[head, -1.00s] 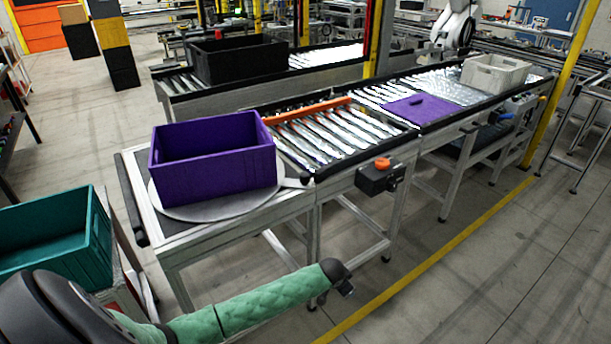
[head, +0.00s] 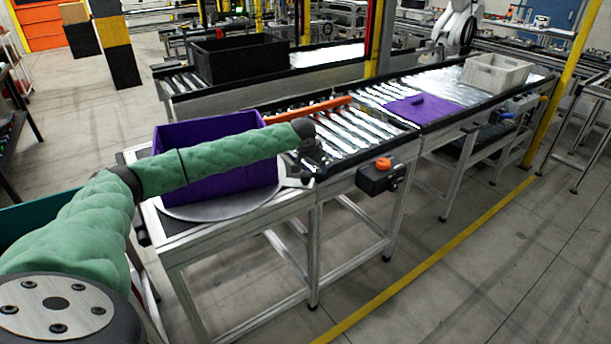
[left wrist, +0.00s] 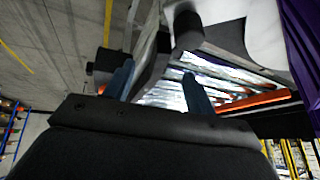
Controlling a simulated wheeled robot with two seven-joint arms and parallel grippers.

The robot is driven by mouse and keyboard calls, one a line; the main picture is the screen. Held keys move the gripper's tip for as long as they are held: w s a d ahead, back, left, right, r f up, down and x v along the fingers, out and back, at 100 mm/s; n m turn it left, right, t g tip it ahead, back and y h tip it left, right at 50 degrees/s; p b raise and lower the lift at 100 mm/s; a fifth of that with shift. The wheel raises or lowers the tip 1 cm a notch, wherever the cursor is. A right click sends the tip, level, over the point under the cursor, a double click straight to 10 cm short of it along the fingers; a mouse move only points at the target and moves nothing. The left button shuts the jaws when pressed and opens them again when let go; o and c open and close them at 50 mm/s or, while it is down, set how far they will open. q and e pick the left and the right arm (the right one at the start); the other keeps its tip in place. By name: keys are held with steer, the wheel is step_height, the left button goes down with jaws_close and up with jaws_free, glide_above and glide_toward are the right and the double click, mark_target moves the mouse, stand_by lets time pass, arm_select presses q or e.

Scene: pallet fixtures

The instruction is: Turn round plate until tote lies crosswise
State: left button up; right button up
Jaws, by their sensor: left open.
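The purple tote (head: 228,188) sits upright on the round grey plate (head: 222,208) at the near end of the conveyor. My left arm hides part of its front. A short lever (head: 293,183) sticks out from the plate's right edge. My left gripper (head: 312,168) is above the conveyor beside this lever, fingers downward. In the left wrist view its two fingers (left wrist: 158,88) are apart, with a dark bar behind the gap. The pale plate (left wrist: 235,22) and the purple tote wall (left wrist: 300,40) show at upper right. I cannot tell whether the fingers touch the lever. My right gripper is out of view.
A black control box with an orange button (head: 380,175) hangs on the conveyor's front side. A purple panel (head: 422,109) and a grey crate (head: 495,72) are farther along. A teal bin (head: 40,218) is at left.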

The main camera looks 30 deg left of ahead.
mark_target(305, 174)
arm_select(q)
steer(key=s+a+r+n+g, duration=0.1)
steer(key=s+a+n, duration=0.1)
steer(key=s+a, duration=0.15)
steer(key=shift+g+h, duration=0.3)
steer(key=p+x, duration=0.2)
steer(key=x, duration=0.4)
steer(key=shift+w+a, duration=0.15)
steer(key=shift+p+x, duration=0.35)
steer(key=shift+x, duration=0.4)
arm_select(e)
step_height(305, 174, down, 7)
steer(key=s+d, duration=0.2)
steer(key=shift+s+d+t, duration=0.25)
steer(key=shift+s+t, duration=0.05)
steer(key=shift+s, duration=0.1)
